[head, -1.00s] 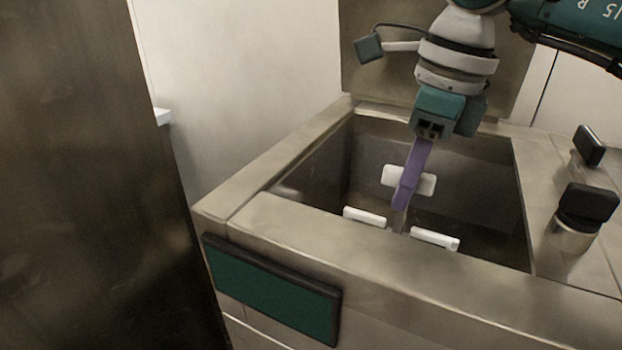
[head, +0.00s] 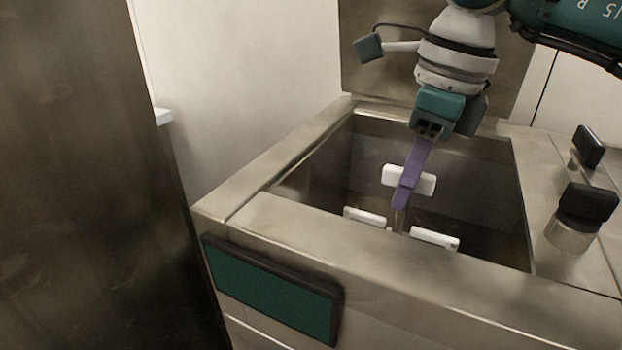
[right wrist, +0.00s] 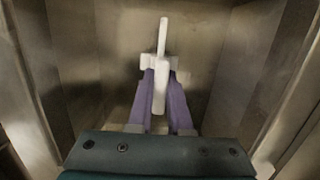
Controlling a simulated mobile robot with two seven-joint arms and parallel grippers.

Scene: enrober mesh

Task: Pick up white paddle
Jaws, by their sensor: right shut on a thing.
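White paddles sit inside the open steel tank in the head view: one at the back (head: 424,184), one at the front left (head: 365,217) and one at the front right (head: 434,238). A thin grey shaft stands between them. My right gripper (head: 402,200) reaches down into the tank with its purple fingers, in front of the back paddle. In the right wrist view my right gripper (right wrist: 160,85) is shut on a white paddle (right wrist: 160,92). I cannot tell for sure from the head view which paddle is held. My left gripper is out of view.
The tank's steel rim (head: 290,235) surrounds the paddles and my fingers. Black knobs (head: 588,203) stand on the right ledge. A dark green panel (head: 270,290) is on the tank's front. A dark steel surface fills the left side.

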